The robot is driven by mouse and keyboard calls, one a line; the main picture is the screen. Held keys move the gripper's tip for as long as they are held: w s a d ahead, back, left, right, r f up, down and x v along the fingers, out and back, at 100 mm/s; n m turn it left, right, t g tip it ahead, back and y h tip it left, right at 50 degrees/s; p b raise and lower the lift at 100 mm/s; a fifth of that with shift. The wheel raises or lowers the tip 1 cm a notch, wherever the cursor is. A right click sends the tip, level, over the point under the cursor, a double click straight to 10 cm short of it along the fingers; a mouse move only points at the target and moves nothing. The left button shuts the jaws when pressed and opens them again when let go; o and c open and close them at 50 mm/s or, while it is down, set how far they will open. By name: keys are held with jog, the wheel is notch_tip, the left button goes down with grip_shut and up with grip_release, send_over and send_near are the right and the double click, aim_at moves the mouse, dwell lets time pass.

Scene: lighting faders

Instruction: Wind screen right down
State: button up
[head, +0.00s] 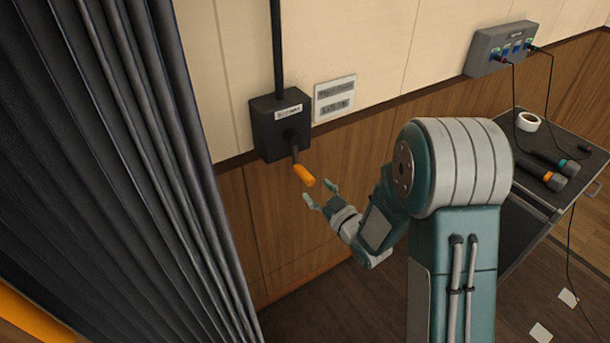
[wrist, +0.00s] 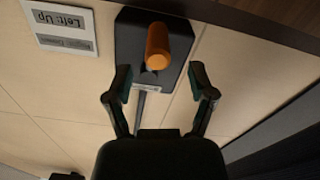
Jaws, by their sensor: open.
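A dark winch box (head: 268,125) with a small label is fixed to the wall, and a dark vertical tube (head: 276,50) rises from it. Its crank ends in an orange handle (head: 304,175), which hangs low and points outward. My gripper (head: 319,194) is open and empty, just to the lower right of the handle and apart from it. In the wrist view the orange handle (wrist: 158,46) lies ahead, roughly between and beyond the fingertips (wrist: 161,79). No screen can be made out.
A wall sign (head: 335,98) right of the box reads "Left: Up" in the wrist view; its other line is faint. A dark pleated curtain (head: 130,150) fills the left. A trolley (head: 535,185) with tape and microphones stands right, below a socket box (head: 500,48).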

aim_at(305, 176)
jog(key=x, duration=0.6)
jog(key=shift+w+a, duration=0.1)
jog(key=shift+w, duration=0.15)
grip_shut()
